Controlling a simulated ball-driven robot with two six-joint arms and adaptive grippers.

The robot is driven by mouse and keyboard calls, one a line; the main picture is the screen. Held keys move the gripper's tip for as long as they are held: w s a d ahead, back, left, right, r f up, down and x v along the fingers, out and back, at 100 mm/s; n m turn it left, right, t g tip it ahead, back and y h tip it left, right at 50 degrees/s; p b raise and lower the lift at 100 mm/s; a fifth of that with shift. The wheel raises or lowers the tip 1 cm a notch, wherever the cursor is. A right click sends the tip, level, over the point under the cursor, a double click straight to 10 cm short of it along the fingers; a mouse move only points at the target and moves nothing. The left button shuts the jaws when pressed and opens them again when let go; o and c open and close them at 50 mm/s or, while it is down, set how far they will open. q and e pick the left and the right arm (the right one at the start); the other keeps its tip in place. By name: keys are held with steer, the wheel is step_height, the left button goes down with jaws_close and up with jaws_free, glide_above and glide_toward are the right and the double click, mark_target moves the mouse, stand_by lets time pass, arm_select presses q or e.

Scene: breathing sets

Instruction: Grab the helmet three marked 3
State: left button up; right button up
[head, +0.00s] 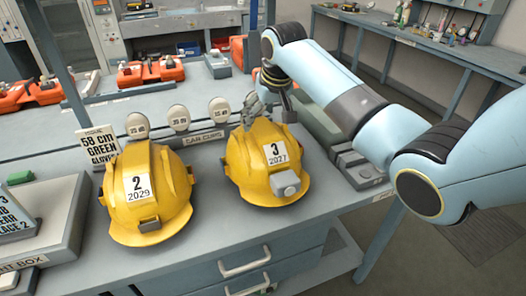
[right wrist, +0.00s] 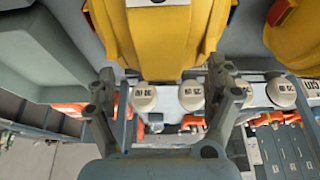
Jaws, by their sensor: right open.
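The yellow helmet marked 3 (head: 250,160) stands upright on the grey bench, with a white label reading 3 and 2027 and a small lamp at its front. My right gripper (head: 262,108) is just above and behind its crown. In the right wrist view the open fingers (right wrist: 161,72) lie apart on either side of the near edge of that helmet (right wrist: 160,40); I cannot tell whether they touch it. A second yellow helmet, marked 2 (head: 165,205), stands to its left. My left gripper is not in view.
White ear cups (head: 179,118) stand on a labelled rack behind the helmets, close to my right gripper. A grey case (head: 355,165) lies right of helmet 3. Orange cases (head: 150,72) sit farther back. The bench's front edge is just before the helmets.

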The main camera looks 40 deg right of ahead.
mark_target(263, 128)
steer(key=x, duration=0.4)
steer(key=shift+r, duration=0.1)
jaws_close()
stand_by(0.4)
